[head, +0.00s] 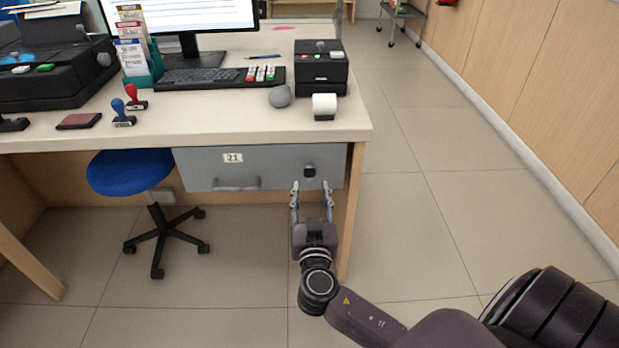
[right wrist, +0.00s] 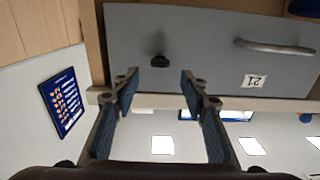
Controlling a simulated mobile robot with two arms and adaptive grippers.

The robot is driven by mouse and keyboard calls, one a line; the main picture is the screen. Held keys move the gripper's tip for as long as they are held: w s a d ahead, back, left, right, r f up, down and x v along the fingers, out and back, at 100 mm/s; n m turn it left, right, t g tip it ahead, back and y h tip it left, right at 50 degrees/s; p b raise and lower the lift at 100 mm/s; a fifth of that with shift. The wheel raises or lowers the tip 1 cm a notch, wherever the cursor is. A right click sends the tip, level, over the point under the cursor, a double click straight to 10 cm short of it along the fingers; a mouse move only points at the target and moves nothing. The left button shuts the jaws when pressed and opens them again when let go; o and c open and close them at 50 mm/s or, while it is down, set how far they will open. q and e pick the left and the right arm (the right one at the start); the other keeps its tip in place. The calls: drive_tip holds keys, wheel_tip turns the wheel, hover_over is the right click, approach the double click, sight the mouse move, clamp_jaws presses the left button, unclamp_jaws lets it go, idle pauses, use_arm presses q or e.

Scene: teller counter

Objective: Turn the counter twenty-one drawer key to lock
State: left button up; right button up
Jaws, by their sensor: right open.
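The grey drawer (head: 205,170) labelled 21 is under the counter top and looks shut. Its dark key (head: 309,171) sits in the lock at the drawer's right side, and also shows in the right wrist view (right wrist: 158,62). My right gripper (head: 311,190) is open and empty, just in front of and slightly below the key in the head view. In the right wrist view its two fingers (right wrist: 160,80) stand apart, one to each side of the key's line, not touching it. My left gripper is in no view.
The drawer handle (head: 236,185) is left of the lock. The counter top (head: 215,118) overhangs the drawer. A wooden leg (head: 350,215) stands close to the right of my gripper. A blue stool (head: 130,172) is at the left. The floor to the right is clear.

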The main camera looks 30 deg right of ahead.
sight(310, 176)
drive_tip(key=x, duration=0.6)
drive_tip(key=shift+w, duration=0.1)
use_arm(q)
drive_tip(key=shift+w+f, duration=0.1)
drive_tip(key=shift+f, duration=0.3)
use_arm(e)
drive_tip(key=shift+c, duration=0.5)
clamp_jaws()
